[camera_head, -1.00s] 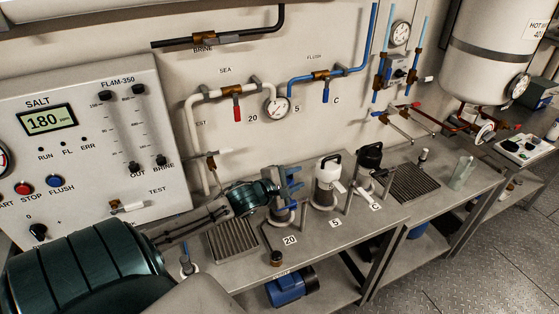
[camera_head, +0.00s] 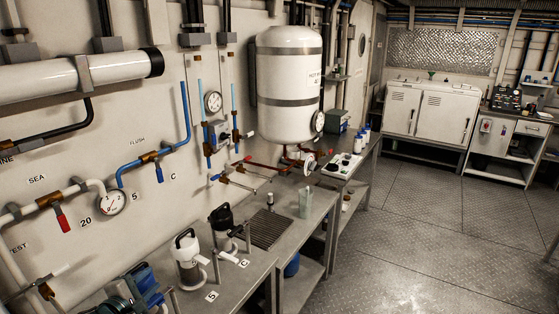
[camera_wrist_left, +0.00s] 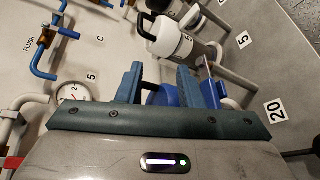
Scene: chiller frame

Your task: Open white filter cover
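The white filter cover (camera_head: 187,245) with its black handle tops the clear filter housing labelled 5, at the lower left of the head view. It also shows in the left wrist view (camera_wrist_left: 170,37), beyond my fingers. My left gripper (camera_wrist_left: 160,85) has its two fingers apart. A blue filter cover (camera_wrist_left: 163,97) shows between and behind them; whether they touch it is unclear. In the head view my left gripper (camera_head: 132,287) is at the bottom left, left of the white cover and partly cut off. My right gripper is not in view.
A black-topped filter (camera_head: 222,222) labelled C stands just right of the white one, with a valve handle between. A drain grate (camera_head: 270,229) and clear beaker (camera_head: 305,204) are further along the bench. Pipes and a gauge (camera_head: 111,202) line the wall. The floor at right is clear.

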